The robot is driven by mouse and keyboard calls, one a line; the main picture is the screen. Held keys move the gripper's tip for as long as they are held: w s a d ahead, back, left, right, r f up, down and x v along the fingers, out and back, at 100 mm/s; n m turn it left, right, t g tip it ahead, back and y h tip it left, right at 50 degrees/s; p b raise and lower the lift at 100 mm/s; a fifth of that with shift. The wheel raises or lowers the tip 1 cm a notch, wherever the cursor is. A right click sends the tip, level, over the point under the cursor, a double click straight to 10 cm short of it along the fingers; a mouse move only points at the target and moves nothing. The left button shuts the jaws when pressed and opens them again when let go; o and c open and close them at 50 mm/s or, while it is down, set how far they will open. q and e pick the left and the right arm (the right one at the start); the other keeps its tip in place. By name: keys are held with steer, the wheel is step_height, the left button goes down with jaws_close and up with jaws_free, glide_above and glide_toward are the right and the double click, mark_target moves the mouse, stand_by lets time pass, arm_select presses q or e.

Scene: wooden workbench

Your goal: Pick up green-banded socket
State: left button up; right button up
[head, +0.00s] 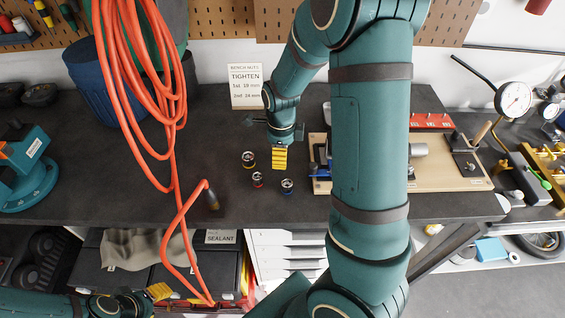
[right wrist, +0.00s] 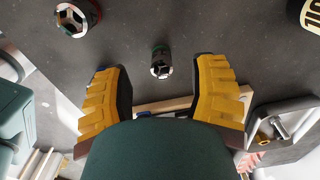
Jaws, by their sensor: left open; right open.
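In the right wrist view a small metal socket (right wrist: 160,66) stands on the dark benchtop, centred between my right fingertips and a little beyond them. My right gripper (right wrist: 160,75) is open, with one yellow finger on each side and nothing held. In the head view my right gripper (head: 280,157) points down over the bench and hides what is beneath it. Nearby stand a yellow-banded socket (head: 248,160), a red-banded socket (head: 257,180) and a blue-banded socket (head: 287,187). My left gripper (head: 158,292) is open, low at the left.
A second socket (right wrist: 74,20) shows in the right wrist view. An orange hose (head: 140,60) hangs at the left, its nozzle (head: 213,200) near the bench's front edge. A wooden board with fixtures (head: 450,180) lies at the right. A sign (head: 246,87) stands behind.

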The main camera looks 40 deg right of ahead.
step_height(320, 180, down, 4)
steer(key=shift+d+r, duration=0.1)
steer(key=shift+r, duration=0.15)
jaws_close()
